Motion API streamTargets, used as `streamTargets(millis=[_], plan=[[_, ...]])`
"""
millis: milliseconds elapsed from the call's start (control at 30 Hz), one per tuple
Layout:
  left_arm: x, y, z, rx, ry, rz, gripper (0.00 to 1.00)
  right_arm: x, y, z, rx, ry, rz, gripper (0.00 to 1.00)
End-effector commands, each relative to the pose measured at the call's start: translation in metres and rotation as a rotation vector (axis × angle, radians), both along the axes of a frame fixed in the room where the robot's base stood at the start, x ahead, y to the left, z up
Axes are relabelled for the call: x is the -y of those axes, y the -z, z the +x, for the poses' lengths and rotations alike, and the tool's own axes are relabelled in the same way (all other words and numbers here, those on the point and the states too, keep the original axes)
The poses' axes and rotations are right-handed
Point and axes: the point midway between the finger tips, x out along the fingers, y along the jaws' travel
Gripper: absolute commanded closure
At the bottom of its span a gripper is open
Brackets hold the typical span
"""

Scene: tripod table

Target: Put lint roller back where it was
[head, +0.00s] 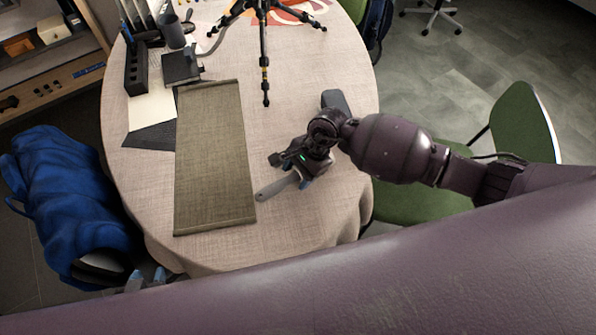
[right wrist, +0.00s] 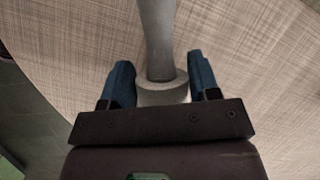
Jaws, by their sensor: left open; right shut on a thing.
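The lint roller (head: 273,188) has a grey handle that points down-left, beside the right edge of the olive mat. My right gripper (head: 301,178) is shut on it, low over the right part of the table. My arm hides the roller's other end. In the right wrist view the grey handle (right wrist: 158,40) runs away from between the blue fingertips of my right gripper (right wrist: 162,88). I cannot tell whether the roller touches the cloth. My left gripper (head: 148,279) is open and empty at the lower left, by the table's near edge.
The olive mat (head: 213,155) lies on the cloth-covered table (head: 150,195). A black tripod (head: 264,60) stands at the back. A black holder (head: 136,68), a dark cup (head: 172,30) and papers (head: 150,112) are at the left. A green chair (head: 520,120) stands right.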

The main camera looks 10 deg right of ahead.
Motion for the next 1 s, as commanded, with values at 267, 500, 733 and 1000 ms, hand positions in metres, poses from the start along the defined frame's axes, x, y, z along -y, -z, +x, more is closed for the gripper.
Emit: streamTargets(millis=[267,500,733,1000], plan=[[-0.001,0.005,-0.005,-0.011,-0.002,0.0,0.57,0.0,0.003,0.0,0.0,0.0,-0.001,0.41],[0.0,0.003,-0.003,-0.007,-0.001,-0.001,0.57,0.0,0.002,0.0,0.0,0.0,-0.001,0.18],[0.0,-0.001,0.002,0.003,0.001,-0.001,0.57,0.0,0.0,0.0,0.0,0.0,0.0,0.18],[0.001,-0.007,0.005,0.013,0.002,0.0,0.57,0.013,-0.03,0.003,0.005,-0.001,-0.002,0.18]])
